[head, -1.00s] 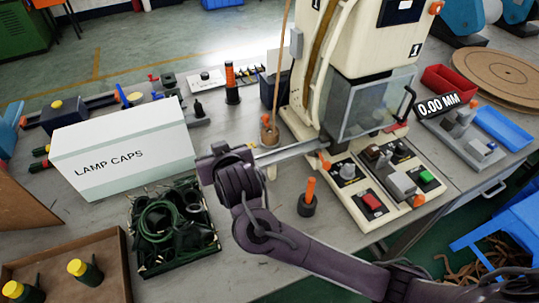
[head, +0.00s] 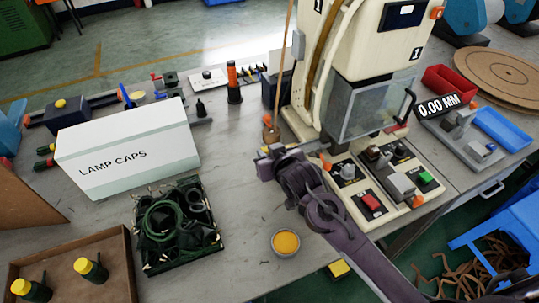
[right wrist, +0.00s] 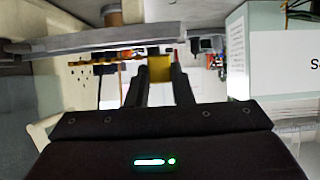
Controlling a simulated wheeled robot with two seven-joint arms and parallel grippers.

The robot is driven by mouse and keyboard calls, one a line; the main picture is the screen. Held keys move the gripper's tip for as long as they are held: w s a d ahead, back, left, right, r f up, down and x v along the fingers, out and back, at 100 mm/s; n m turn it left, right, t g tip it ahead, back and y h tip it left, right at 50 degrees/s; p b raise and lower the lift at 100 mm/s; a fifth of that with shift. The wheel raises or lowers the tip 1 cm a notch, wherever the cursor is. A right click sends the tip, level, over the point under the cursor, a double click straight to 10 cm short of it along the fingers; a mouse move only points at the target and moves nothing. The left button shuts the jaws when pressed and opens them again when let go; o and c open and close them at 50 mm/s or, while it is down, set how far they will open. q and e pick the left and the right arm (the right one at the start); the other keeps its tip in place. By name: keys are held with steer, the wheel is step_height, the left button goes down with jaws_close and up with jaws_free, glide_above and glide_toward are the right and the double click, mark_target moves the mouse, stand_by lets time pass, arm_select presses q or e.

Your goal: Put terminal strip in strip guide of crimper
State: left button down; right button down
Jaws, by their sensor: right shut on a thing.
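The cream crimper (head: 358,50) stands at the back, with a clear guard over its front. My right gripper (head: 268,152) is at the crimper's left side, and my arm covers most of the guide there. In the right wrist view, my right gripper (right wrist: 158,76) is shut on the brass-coloured terminal strip (right wrist: 112,62). The strip extends left from the fingertips, close to the grey bar of the strip guide (right wrist: 90,44). I cannot tell whether strip and guide touch. My left gripper is out of view.
A lamp caps box (head: 125,155), a crate of green cables (head: 175,225) and a brown tray (head: 115,270) stand at left. A cup with yellow contents (head: 286,243) is near the front edge. A control panel (head: 385,180) lies before the crimper.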

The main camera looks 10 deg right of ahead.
steer(key=shift+d+f, duration=0.25)
steer(key=shift+f, duration=0.55)
steer(key=c, duration=1.3)
jaws_free()
steer(key=v, duration=1.2)
steer(key=shift+s+f, duration=0.1)
